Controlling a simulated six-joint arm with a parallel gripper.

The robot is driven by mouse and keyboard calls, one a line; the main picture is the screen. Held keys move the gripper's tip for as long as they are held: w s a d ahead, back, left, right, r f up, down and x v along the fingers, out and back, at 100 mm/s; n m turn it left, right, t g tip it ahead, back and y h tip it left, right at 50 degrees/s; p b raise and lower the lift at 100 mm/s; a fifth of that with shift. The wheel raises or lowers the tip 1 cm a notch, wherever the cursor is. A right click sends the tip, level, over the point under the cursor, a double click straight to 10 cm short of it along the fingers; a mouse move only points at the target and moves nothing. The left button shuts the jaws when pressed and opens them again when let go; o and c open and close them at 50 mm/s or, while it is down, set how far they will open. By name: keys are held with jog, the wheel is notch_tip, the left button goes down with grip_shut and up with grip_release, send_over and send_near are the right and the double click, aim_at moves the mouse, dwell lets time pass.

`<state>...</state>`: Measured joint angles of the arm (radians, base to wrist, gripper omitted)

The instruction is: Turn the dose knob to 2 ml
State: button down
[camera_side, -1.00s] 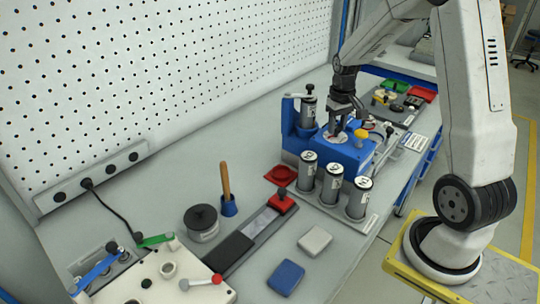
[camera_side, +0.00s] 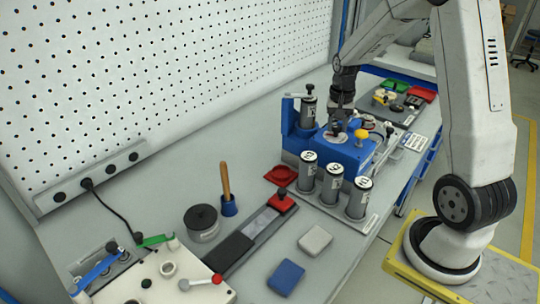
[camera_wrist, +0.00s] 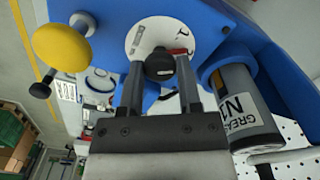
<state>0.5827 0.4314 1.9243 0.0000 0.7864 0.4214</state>
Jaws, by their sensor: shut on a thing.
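The dose knob (camera_wrist: 159,68) is a black round knob on a white dial plate (camera_wrist: 148,35), set on the blue dosing unit (camera_wrist: 215,14). In the wrist view, my gripper (camera_wrist: 160,62) has one finger on each side of the knob and is shut on it. The dial carries dark marks and a red mark near the knob's right; the figures are too small to read. In the side view, my gripper (camera_side: 337,127) reaches down onto the top of the blue unit (camera_side: 351,158), hiding part of the knob and dial.
A yellow ball knob (camera_wrist: 61,47) stands close beside the dial. A grey grease cartridge (camera_wrist: 243,110) sits in a blue holder on the other side. Several grey cartridges (camera_side: 332,183) stand in a rack before the unit. A red tray (camera_side: 281,175) lies to its left.

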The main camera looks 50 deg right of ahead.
aim_at(337, 127)
jog(key=shift+m, duration=1)
jog(key=shift+c, duration=1.4)
grip_release()
jog(key=shift+r, duration=0.2)
jog(key=shift+r, duration=3.8)
